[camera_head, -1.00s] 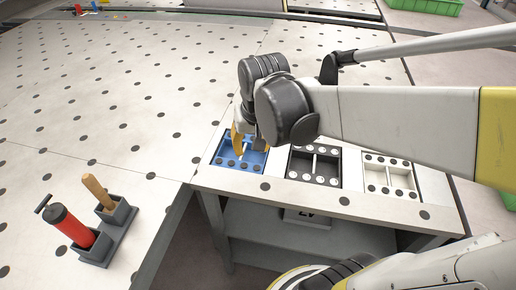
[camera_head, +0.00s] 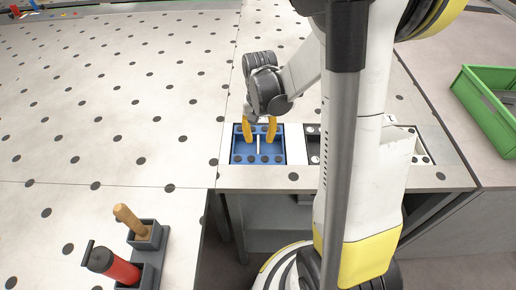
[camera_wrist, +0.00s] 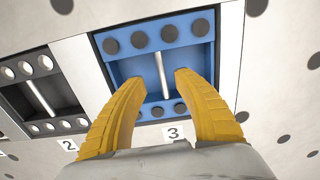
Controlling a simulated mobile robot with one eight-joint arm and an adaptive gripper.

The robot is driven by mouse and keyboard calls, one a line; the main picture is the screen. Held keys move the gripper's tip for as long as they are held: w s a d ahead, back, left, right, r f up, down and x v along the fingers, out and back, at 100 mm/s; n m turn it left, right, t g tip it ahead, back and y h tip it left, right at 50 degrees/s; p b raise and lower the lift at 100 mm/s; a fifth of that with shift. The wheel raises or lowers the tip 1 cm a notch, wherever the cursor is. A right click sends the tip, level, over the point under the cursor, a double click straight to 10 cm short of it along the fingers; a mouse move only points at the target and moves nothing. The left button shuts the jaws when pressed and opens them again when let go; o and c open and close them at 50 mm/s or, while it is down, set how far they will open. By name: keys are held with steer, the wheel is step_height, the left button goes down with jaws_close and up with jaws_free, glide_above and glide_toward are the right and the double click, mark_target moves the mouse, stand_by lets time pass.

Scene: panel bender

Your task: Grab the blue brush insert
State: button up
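The blue brush insert (camera_head: 241,157) is a blue tray with dark round studs along its edges and a pale bar across its middle. It sits in the table at the left of a row of inserts. In the wrist view the blue insert (camera_wrist: 198,55) lies between and beyond my fingers, by a label marked 3. My gripper (camera_head: 260,138) is over it, pointing down, with its two yellow fingers spread apart. In the wrist view my gripper (camera_wrist: 155,75) is open, its fingertips on either side of the pale bar. I cannot tell whether they touch the insert.
A dark insert (camera_head: 312,146) and a white insert (camera_head: 421,150) are to the right, partly behind my arm. A grey holder (camera_head: 150,262) with a red-handled tool (camera_head: 122,270) and a wooden handle (camera_head: 130,220) stands front left. A green crate (camera_head: 490,105) is at right.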

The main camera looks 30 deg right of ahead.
mark_target(258, 144)
steer(key=f, duration=0.1)
steer(key=f+b, duration=0.1)
steer(key=f, duration=0.2)
steer(key=shift+w+f+b, duration=0.35)
steer(key=shift+f+b, duration=0.05)
steer(key=shift+r, duration=0.1)
jaws_close()
